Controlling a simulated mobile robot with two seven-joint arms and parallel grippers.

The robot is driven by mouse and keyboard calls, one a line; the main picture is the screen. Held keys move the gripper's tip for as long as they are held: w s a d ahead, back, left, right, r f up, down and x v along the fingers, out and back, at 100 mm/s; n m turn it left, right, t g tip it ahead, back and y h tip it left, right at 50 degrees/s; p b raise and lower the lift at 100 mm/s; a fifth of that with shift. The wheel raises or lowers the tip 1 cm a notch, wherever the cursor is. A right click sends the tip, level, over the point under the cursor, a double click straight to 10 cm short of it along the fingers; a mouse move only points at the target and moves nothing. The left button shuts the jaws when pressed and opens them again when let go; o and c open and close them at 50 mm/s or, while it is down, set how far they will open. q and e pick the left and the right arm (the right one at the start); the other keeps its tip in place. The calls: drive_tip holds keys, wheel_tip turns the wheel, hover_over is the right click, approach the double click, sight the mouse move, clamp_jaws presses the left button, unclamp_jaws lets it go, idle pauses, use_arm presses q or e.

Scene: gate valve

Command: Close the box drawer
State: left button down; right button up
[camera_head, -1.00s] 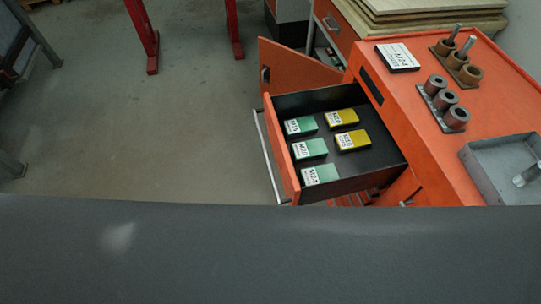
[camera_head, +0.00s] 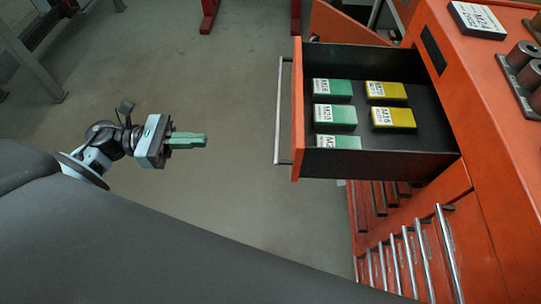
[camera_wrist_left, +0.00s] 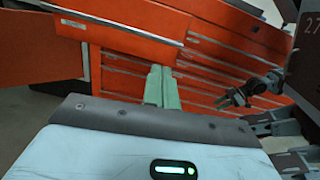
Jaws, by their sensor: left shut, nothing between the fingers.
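The box drawer (camera_head: 299,120) is pulled out of the orange cabinet toward the left. Its orange front carries a long metal handle bar (camera_head: 281,112). Inside lie green boxes (camera_head: 334,117) and yellow boxes (camera_head: 394,118). My left gripper (camera_head: 204,140) is left of the drawer front, shut and empty, its green fingers pointing right toward the handle with a clear gap between. In the left wrist view the shut fingers (camera_wrist_left: 163,85) show in front of the orange cabinet and drawers.
The orange cabinet (camera_head: 445,85) stands at the right, with more closed drawers (camera_head: 405,255) below. An orange door panel (camera_head: 340,30) stands open behind the drawer. A labelled box (camera_head: 477,20) and cylindrical parts (camera_head: 525,65) sit on top. The floor (camera_head: 215,85) left of the drawer is clear.

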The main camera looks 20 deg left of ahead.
use_arm(q)
drive_tip(key=w+d+m+p, duration=0.1)
drive_tip(key=w+d+p, duration=0.2)
drive_tip(key=d, duration=1)
drive_tip(key=shift+w+d+g+p, duration=0.15)
drive_tip(key=shift+w+g+p, duration=0.15)
drive_tip(key=shift+w, duration=0.15)
drive_tip(key=b+x, duration=0.5)
drive_tip(key=x, duration=2.4)
drive_tip(key=shift+d+f+b, duration=0.1)
drive_tip(key=shift+f+b, duration=0.1)
drive_tip(key=shift+b, duration=0.15)
drive_tip(key=shift+w+d, duration=0.15)
drive_tip(key=shift+d, duration=0.3)
drive_tip(key=shift+r, duration=0.3)
